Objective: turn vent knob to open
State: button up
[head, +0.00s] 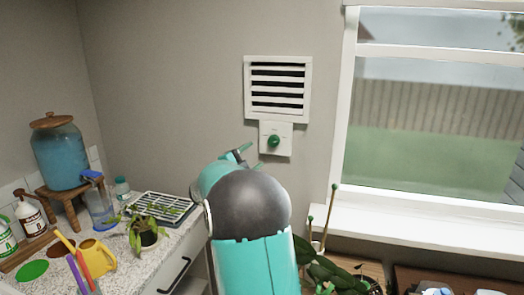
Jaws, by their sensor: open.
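The green vent knob (274,141) sits on a small white plate (277,152) on the wall, below the vent. The white slatted vent (278,88) shows dark gaps between its slats. My gripper (241,153) is just left of and slightly below the knob in the head view, and looks apart from it. Its fingers are open and nothing shows between them. My arm hides part of the gripper and the wall below the plate. The marks on the plate are too small to read.
A window (435,110) with a white sill (420,222) is at right. A counter (120,262) at left holds a glass water dispenser (60,155), a potted plant (148,237), a yellow watering can (95,256) and bottles. A plant (335,275) stands low, right of my arm.

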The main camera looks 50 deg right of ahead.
jog(key=shift+s+a+f, duration=0.1)
jog(key=shift+a+f, duration=0.05)
jog(key=shift+a, duration=0.75)
jog(key=shift+a+f, duration=0.1)
jog(key=shift+a, duration=0.75)
